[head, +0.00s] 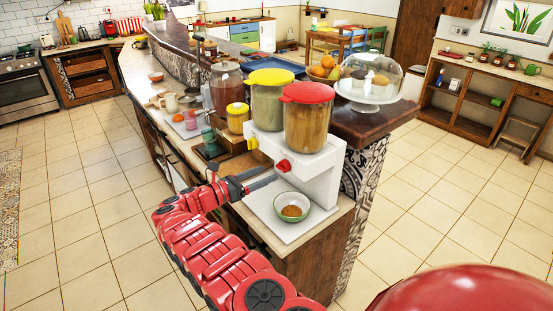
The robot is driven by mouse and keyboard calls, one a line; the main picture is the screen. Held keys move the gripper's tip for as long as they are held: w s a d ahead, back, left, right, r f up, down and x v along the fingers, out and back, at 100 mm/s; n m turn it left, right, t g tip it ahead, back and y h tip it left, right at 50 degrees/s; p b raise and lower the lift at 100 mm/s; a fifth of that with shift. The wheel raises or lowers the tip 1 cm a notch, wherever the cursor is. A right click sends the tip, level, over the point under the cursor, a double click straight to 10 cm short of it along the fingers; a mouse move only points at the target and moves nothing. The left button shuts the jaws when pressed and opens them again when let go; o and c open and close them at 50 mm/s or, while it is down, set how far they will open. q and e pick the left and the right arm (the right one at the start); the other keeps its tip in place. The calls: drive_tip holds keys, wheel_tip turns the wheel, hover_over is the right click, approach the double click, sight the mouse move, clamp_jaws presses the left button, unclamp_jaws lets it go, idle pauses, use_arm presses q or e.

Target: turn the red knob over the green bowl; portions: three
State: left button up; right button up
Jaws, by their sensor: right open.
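The red knob (283,166) is on the front of a white dispenser (318,172), below a clear container of brown grains (306,128) with a red lid. The green bowl (291,207) stands upright on the dispenser's white base, below and slightly right of the knob. A little brown food lies in it. My right gripper (266,177) is open and empty, with its fingers pointing toward the dispenser, just left of and below the red knob. I see no contact with the knob. My left gripper is not in view.
A yellow knob (252,143) sits left of the red one, under a yellow-lidded container (268,105). A wooden box (240,163), jars and cups crowd the counter to the left. A glass-domed cake stand (371,88) stands on the raised ledge behind. The tiled floor is open.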

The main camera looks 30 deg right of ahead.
sight(279, 168)
drive_tip(key=d, duration=0.5)
drive_tip(key=shift+d+p, duration=0.15)
drive_tip(key=shift+p, duration=0.2)
clamp_jaws()
drive_tip(key=shift+m, duration=0.3)
